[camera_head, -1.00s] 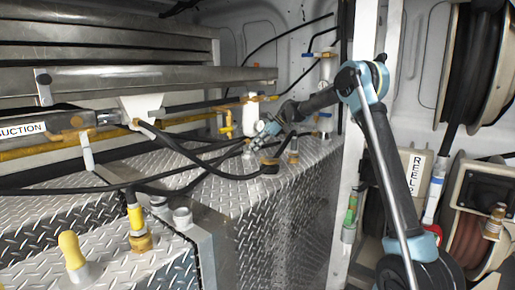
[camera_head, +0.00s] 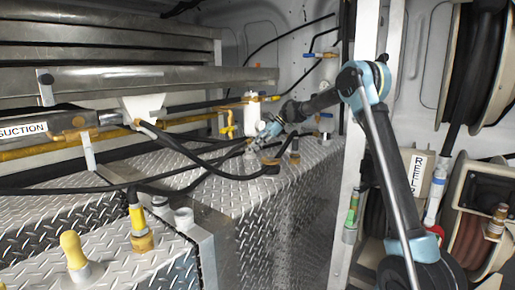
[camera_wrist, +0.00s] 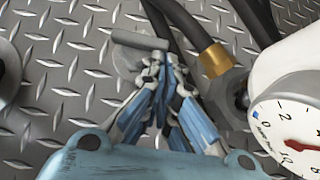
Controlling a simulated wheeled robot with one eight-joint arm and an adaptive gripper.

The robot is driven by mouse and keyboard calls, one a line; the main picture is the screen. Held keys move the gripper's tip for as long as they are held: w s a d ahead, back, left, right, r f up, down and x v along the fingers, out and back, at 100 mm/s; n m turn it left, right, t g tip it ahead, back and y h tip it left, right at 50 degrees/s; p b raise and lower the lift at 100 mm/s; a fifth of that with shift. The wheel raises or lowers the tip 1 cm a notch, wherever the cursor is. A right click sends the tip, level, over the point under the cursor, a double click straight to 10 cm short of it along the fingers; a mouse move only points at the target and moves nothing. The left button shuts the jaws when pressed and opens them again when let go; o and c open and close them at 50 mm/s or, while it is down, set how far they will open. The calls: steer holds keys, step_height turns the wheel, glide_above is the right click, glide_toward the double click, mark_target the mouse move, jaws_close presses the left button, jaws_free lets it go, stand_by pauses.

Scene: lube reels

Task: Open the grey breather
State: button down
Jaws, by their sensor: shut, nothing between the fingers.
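What looks like the grey breather shows in the wrist view as a short grey bar-shaped handle (camera_wrist: 138,40) over a round grey base (camera_wrist: 124,62) on the diamond plate. My gripper (camera_wrist: 164,68) is shut and empty, with its blue-and-grey fingers together. Its tips are close to the right end of the bar and overlap it in the picture; I cannot tell whether they touch. In the head view my gripper (camera_head: 256,145) is low over the tank top, near black hoses. The breather is too small and covered to make out there.
A white pressure gauge (camera_wrist: 290,128) and a brass hose fitting (camera_wrist: 214,60) stand just right of my gripper. Black hoses (camera_head: 200,160) cross the diamond-plate tank top (camera_head: 225,195). A white pillar (camera_head: 352,150) and hose reels (camera_head: 480,220) stand to the right.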

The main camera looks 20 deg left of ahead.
steer(key=shift+s, duration=0.1)
stand_by(0.3)
steer(key=shift+s, duration=0.8)
steer(key=shift+a, duration=0.1)
steer(key=v, duration=0.8)
steer(key=shift+w, duration=0.25)
steer(key=shift+f, duration=0.15)
